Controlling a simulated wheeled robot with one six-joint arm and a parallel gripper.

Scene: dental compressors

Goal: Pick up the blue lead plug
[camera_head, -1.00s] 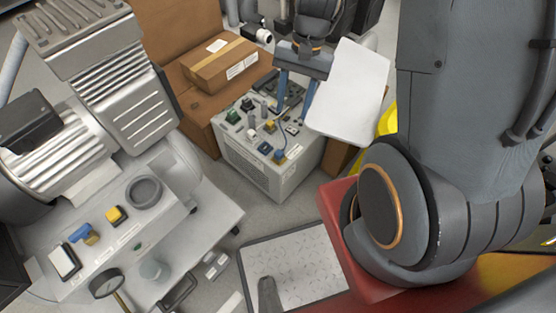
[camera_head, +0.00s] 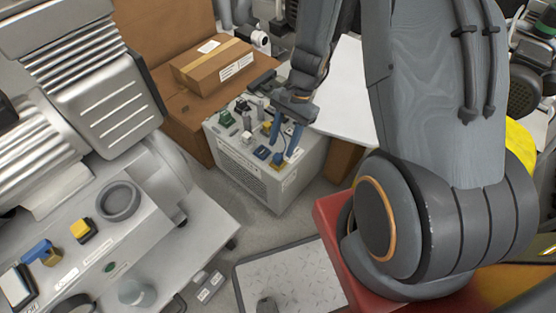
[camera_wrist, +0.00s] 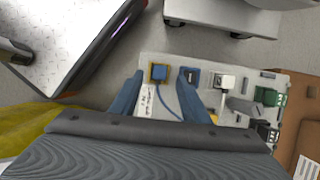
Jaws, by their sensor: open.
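A small blue plug with yellow edges (camera_wrist: 159,73) sits at the near corner of the grey-white control box (camera_wrist: 147,62). In the head view the plug (camera_head: 278,159) is close to the fingertips of my gripper (camera_head: 287,146). In the wrist view my gripper (camera_wrist: 161,82) is open, with one blue finger on each side of the plug and nothing held. A thin blue lead (camera_wrist: 166,104) curves over the box between the fingers. A second blue piece (camera_wrist: 192,76) shows just past the right fingertip; it is also in the head view (camera_head: 262,153). Whether a finger touches the plug I cannot tell.
A white connector (camera_wrist: 224,82) and a green terminal (camera_wrist: 270,96) stand on the box near the right finger. A cardboard box (camera_head: 213,66) lies behind. A large compressor unit (camera_head: 100,90) fills the left.

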